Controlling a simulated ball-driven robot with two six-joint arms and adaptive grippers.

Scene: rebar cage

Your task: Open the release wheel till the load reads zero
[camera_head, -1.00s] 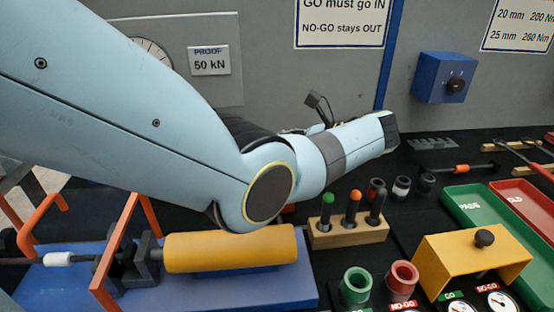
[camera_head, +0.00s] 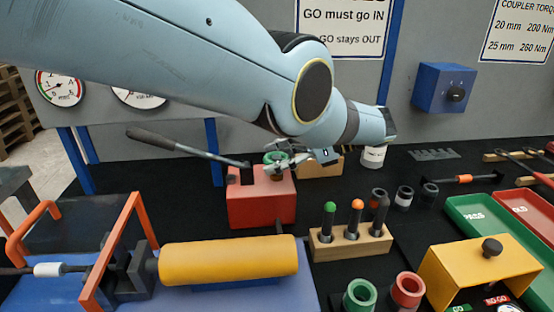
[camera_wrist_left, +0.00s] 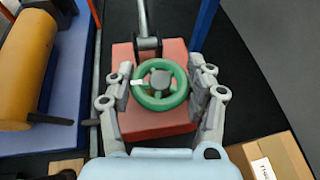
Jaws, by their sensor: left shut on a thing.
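The green release wheel (camera_wrist_left: 160,98) sits on top of the red pump block (camera_wrist_left: 124,60). In the head view the wheel (camera_head: 276,157) is partly covered by my left gripper (camera_head: 290,163), and the red block (camera_head: 262,203) stands behind the yellow cylinder. My left gripper (camera_wrist_left: 162,90) has one finger on each side of the wheel and is shut on its rim. A small white mark shows on the wheel's left side. Two dial gauges, (camera_head: 60,88) and a second gauge (camera_head: 138,97), are on the panel; I cannot surely read their needles. My right gripper is not in view.
The pump's long lever (camera_head: 185,145) slopes up to the left. The yellow cylinder (camera_head: 228,260) lies in the blue rig in front. A wooden holder (camera_head: 350,243) with plugs stands at right. A cardboard box (camera_wrist_left: 272,158) is near the gripper.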

